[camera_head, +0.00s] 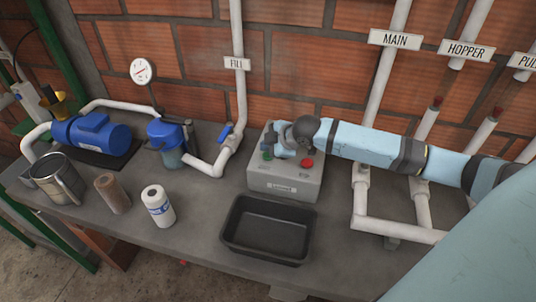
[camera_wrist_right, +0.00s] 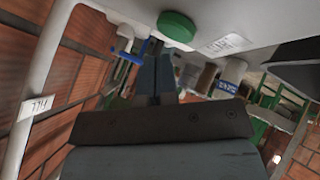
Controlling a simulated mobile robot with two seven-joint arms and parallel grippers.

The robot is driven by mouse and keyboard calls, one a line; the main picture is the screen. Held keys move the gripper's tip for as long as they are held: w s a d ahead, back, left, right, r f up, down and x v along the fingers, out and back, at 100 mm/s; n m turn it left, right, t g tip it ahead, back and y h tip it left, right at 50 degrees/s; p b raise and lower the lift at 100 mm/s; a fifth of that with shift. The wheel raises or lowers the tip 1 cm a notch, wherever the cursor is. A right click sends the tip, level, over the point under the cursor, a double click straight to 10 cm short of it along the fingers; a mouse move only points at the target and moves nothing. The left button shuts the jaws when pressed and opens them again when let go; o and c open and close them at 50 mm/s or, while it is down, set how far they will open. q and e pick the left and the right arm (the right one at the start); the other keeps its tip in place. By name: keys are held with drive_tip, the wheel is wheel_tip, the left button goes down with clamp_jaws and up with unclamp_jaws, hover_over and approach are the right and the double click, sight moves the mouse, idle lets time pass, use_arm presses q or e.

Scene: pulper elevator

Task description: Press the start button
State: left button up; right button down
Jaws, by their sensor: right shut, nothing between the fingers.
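The grey control box (camera_head: 286,184) stands on the bench against the brick wall. It has a green button (camera_head: 267,154) on the left of its top and a red button (camera_head: 307,163) on the right. My right gripper (camera_head: 268,143) is over the box, its fingertips close to the green button, shut and empty. In the right wrist view, which is rolled over, the fingers (camera_wrist_right: 153,48) are together and the green button (camera_wrist_right: 177,28) shows just beside their tips. I cannot tell whether they touch it. My left gripper is not in view.
A black tray (camera_head: 268,258) lies in front of the box. A pipe with a blue valve handle (camera_head: 226,133) rises to its left. A filter housing (camera_head: 167,143), a blue pump (camera_head: 95,136), a metal jug (camera_head: 58,181) and two cartridges stand further left. White pipes (camera_head: 361,200) are on the right.

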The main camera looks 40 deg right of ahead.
drive_tip(key=shift+f, duration=0.1)
idle(0.3)
drive_tip(key=shift+f, duration=0.25)
drive_tip(key=shift+f, duration=0.55)
idle(0.8)
drive_tip(key=shift+r+p, duration=0.9)
drive_tip(key=shift+p, duration=0.35)
wheel_tip(320, 180, up, 5)
drive_tip(key=p, duration=0.5)
drive_tip(key=shift+r, duration=0.1)
